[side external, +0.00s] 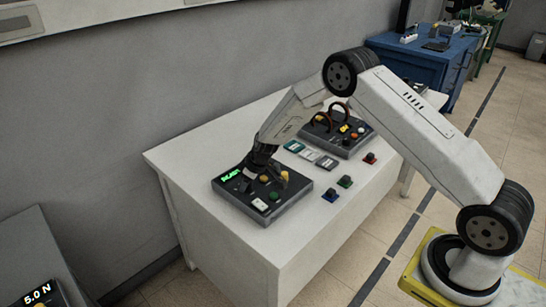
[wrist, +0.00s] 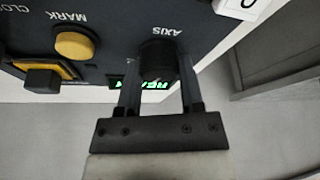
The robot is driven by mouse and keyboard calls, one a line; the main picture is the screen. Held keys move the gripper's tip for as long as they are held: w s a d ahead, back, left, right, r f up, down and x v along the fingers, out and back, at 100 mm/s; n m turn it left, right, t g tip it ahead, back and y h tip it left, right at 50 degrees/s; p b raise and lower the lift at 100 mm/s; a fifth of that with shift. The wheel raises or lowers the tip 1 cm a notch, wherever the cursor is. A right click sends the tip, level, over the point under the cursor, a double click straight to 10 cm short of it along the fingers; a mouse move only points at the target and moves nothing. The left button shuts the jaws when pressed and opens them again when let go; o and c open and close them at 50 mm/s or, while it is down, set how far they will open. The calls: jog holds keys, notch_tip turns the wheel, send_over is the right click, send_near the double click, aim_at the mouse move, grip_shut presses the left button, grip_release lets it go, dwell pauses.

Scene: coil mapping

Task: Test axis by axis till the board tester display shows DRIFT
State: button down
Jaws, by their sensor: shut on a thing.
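The board tester (side external: 290,205) is a dark box at the near left of the white table in the side view. Its display (side external: 231,175) shows green letters, small and partly covered; they seem to begin "REA". In the wrist view the display (wrist: 152,84) is upside down behind the fingers. A round black knob (wrist: 158,58) labelled AXIS stands between my fingers. My gripper (wrist: 157,75) is shut on this knob, one finger on each side. In the side view my gripper (side external: 252,169) reaches down over the tester. A yellow MARK button (wrist: 75,45) sits beside the knob.
A second dark panel (side external: 352,148) with brown rings stands behind on the table. A readout (side external: 42,292) shows 5.0 N. The table's front right is bare.

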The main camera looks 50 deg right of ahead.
jog(key=shift+n+y, duration=0.3)
jog(key=shift+n, duration=0.6)
jog(key=shift+c, duration=1.1)
grip_release()
jog(key=shift+r, duration=0.1)
jog(key=shift+v, duration=3.55)
jog(key=shift+s+d+r, duration=0.1)
jog(key=shift+d+r, duration=0.05)
jog(key=shift+r, duration=0.1)
jog(key=shift+r, duration=0.1)
